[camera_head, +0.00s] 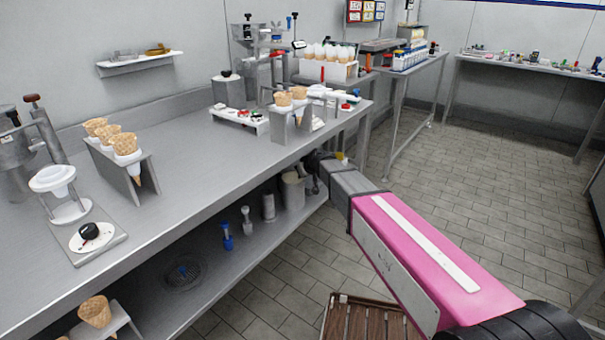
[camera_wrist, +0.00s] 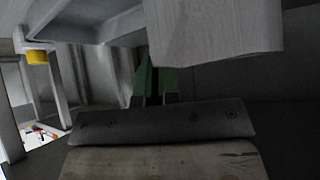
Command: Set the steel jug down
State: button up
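The steel jug (camera_head: 293,192) is a grey, upright cylinder by the right end of the lower shelf, under the worktop. My gripper (camera_head: 314,172) is at its right side, small and dark in the head view. In the wrist view the pale grey wall of the jug (camera_wrist: 215,30) fills the upper right. The green fingers of my gripper (camera_wrist: 156,82) are close together with a dark strip between them, apparently the jug's handle. The jug hides part of the fingertips. I cannot tell whether its base touches the shelf.
The lower shelf (camera_head: 262,232) also holds a grey cylinder (camera_head: 268,206), a white tool (camera_head: 247,220) and a blue tool (camera_head: 227,236) left of the jug. The worktop (camera_head: 215,165) is close above. A slatted wooden crate (camera_head: 365,322) stands on the floor below my arm.

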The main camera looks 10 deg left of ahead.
jog(key=o, duration=0.4)
jog(key=shift+c, duration=0.2)
jog(key=shift+r, duration=0.1)
jog(key=v, duration=0.8)
jog(key=s+d+f+m+g+h, duration=0.2)
jog(key=s+d, duration=0.5)
jog(key=d, duration=0.6)
jog(key=s+d+f+m+g+h, duration=0.2)
jog(key=s+d+f+m, duration=0.2)
jog(key=d, duration=1)
jog(key=s+d+f+m+g+h, duration=0.2)
jog(key=s+d+f, duration=0.5)
jog(key=d, duration=0.6)
jog(key=s+m, duration=0.1)
jog(key=s, duration=0.1)
jog(key=shift+s+d+f, duration=0.25)
jog(key=shift+s+f, duration=0.1)
jog(key=shift+s, duration=0.05)
